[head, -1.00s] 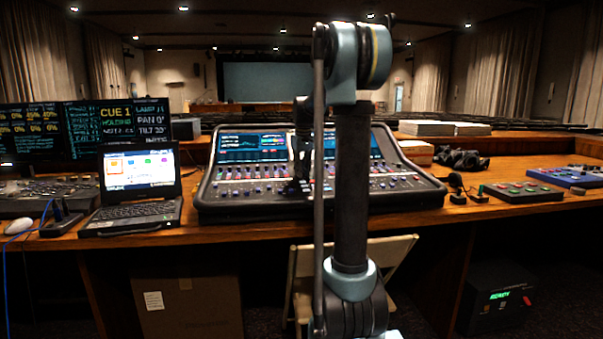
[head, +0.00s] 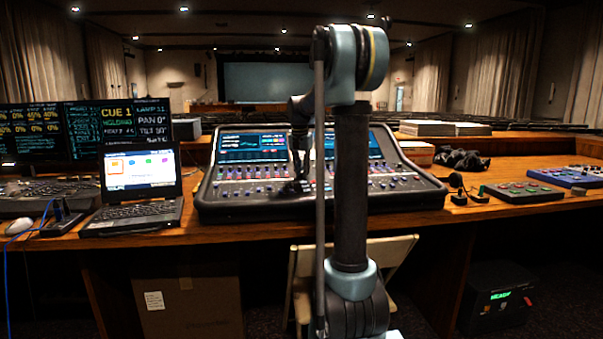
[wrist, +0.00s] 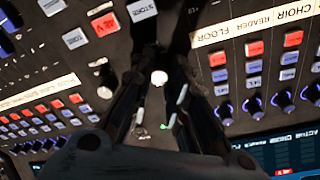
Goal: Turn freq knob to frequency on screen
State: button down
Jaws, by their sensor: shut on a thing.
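The mixing desk (head: 213,200) stands on the wooden table, with lit screens (head: 252,147) along its back. My gripper (head: 296,187) is down at the desk panel, left of my upright arm. In the wrist view my gripper (wrist: 160,77) has its two dark fingers on either side of a small knob with a pale round top (wrist: 159,78), and is shut on it. The knob's sides and any label by it are hidden by the fingers and shadow. Part of a desk screen (wrist: 290,155) shows at the lower right; its frequency text is not readable.
Lit buttons (wrist: 253,48) and blue-ringed knobs (wrist: 253,104) crowd the panel around my fingers. A laptop (head: 140,185) stands left of the desk, and small control boxes (head: 522,192) lie to the right. A folding chair (head: 300,285) is in front.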

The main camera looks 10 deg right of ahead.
jog(key=m, duration=0.7)
jog(key=shift+w+g, duration=0.25)
jog(key=shift+g, duration=0.05)
jog(key=m, duration=0.6)
jog(key=shift+m+g, duration=0.3)
jog(key=shift+m, duration=0.1)
jog(key=m, duration=0.5)
jog(key=shift+w+d, duration=0.1)
jog(key=m+y, duration=0.1)
jog(key=m, duration=0.4)
jog(key=shift+d, duration=0.1)
jog(key=shift+m, duration=0.3)
jog(key=c, duration=1.5)
grip_release()
jog(key=shift+g, duration=0.3)
jog(key=shift+r, duration=0.1)
